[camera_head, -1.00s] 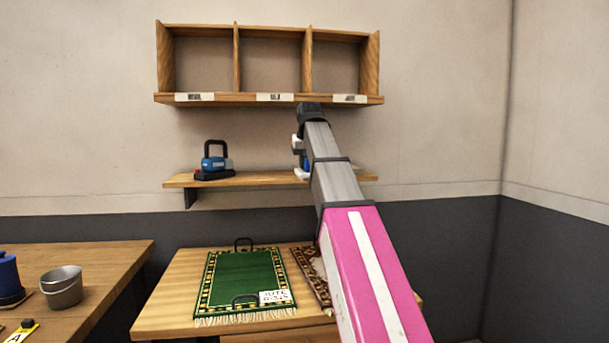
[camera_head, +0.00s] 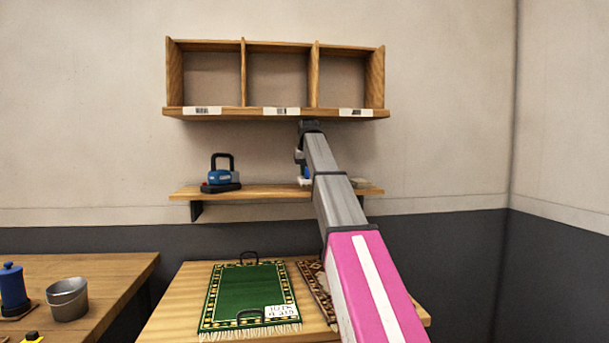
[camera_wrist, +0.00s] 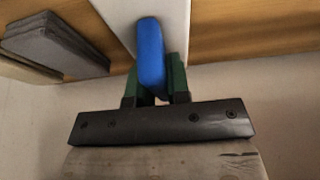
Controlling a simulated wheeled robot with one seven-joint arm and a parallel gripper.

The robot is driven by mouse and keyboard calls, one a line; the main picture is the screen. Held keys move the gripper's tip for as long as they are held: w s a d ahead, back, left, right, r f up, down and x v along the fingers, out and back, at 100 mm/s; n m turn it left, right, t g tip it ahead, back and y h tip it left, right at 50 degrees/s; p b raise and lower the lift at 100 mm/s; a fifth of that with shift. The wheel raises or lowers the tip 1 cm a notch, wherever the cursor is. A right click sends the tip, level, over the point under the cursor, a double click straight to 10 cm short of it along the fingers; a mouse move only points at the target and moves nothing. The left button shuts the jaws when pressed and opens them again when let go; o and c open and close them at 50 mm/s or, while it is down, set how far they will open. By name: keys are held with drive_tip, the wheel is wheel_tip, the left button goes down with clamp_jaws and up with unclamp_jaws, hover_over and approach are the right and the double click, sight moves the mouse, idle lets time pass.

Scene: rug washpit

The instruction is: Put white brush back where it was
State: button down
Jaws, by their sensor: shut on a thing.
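The white brush has a white block and a blue handle (camera_wrist: 150,52). In the wrist view its white block (camera_wrist: 116,12) is against the wooden wall shelf. My gripper (camera_wrist: 154,78) is shut on the blue handle, with a green finger on each side. In the head view, my arm reaches to the lower wall shelf (camera_head: 255,193), and only a small white and blue part of the brush (camera_head: 305,181) shows left of the arm. The brush is at the shelf's top surface, right of its middle; I cannot tell whether it touches. My arm hides most of the gripper.
A blue and black handled tool (camera_head: 221,178) stands on the shelf's left. A grey block (camera_wrist: 55,45) lies beside the brush. An empty three-compartment cubby (camera_head: 280,113) hangs above. Below, a green rug (camera_head: 245,292) and a patterned rug (camera_head: 315,285) lie on a table.

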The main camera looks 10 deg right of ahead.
drive_tip(key=w, duration=0.3)
drive_tip(key=shift+w+r, duration=0.1)
drive_tip(key=shift+w, duration=0.15)
drive_tip(key=shift+s+f, duration=0.15)
drive_tip(key=shift+f, duration=0.7)
drive_tip(key=shift+f, duration=0.15)
drive_tip(key=c, duration=1.1)
unclamp_jaws()
drive_tip(key=shift+s+r, duration=0.1)
drive_tip(key=shift+r, duration=0.3)
drive_tip(key=s, duration=1.2)
drive_tip(key=shift+s+r, duration=0.15)
drive_tip(key=shift+r, duration=0.15)
